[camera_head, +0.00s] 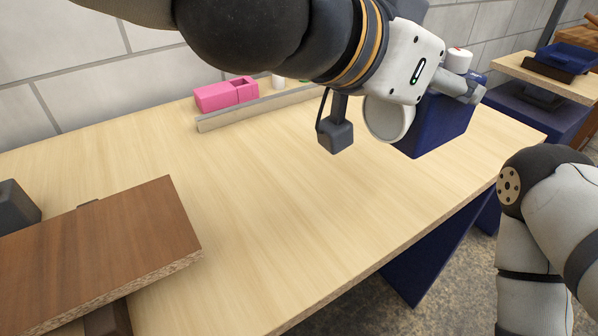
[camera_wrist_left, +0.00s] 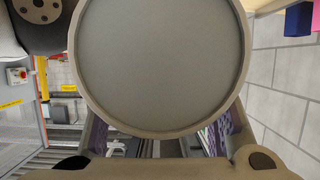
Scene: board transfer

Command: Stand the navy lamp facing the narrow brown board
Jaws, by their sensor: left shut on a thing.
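My left gripper (camera_head: 462,92) comes in from the top and reaches to the right above the back right of the table. It is shut at the navy lamp (camera_head: 437,128), a boxy body with a pale round face (camera_head: 388,118) turned to the left. The hand hides part of the lamp, and the grip itself is not clear. In the left wrist view the round face (camera_wrist_left: 160,62) fills the middle, grey inside a tan rim. A brown board (camera_head: 95,245) lies raised on dark supports at the left front. My right gripper is out of view.
A pink block (camera_head: 226,94) stands at the back by the wall, behind a low pale strip (camera_head: 255,110). A dark block (camera_head: 16,206) sits at the far left. The middle of the wooden table (camera_head: 270,200) is clear. A blue tray (camera_head: 570,58) is on another table.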

